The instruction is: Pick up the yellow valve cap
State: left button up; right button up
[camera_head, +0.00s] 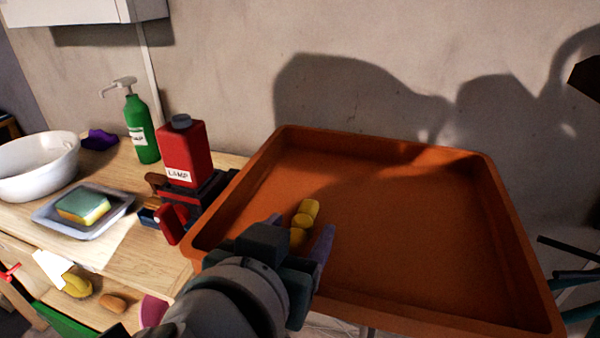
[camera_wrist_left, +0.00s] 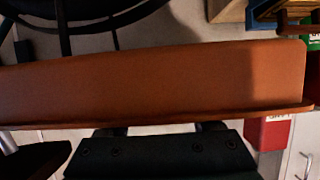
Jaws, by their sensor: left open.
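The yellow valve cap (camera_head: 308,208) appears as small, rounded yellow parts on or just above the floor of the orange tray (camera_head: 400,220). I cannot tell whether these are one piece or two. My left gripper (camera_head: 302,229) reaches in from the lower left. Its jaws are open, with a finger on each side of the yellow parts; contact cannot be made out. The gripper body hides the lower end of the yellow. In the left wrist view the tray wall (camera_wrist_left: 150,90) fills the middle, and no yellow shows. My right gripper is not seen.
The tray's raised rim surrounds the gripper; its floor to the right is bare. Left of it, a red bottle (camera_head: 184,155) stands near a dark red vise-like object (camera_head: 185,212). A green pump bottle (camera_head: 141,128), sponge dish (camera_head: 65,225) and white bowl (camera_head: 38,168) stand farther left.

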pick_arm(q)
grip_shut()
dwell(0.5)
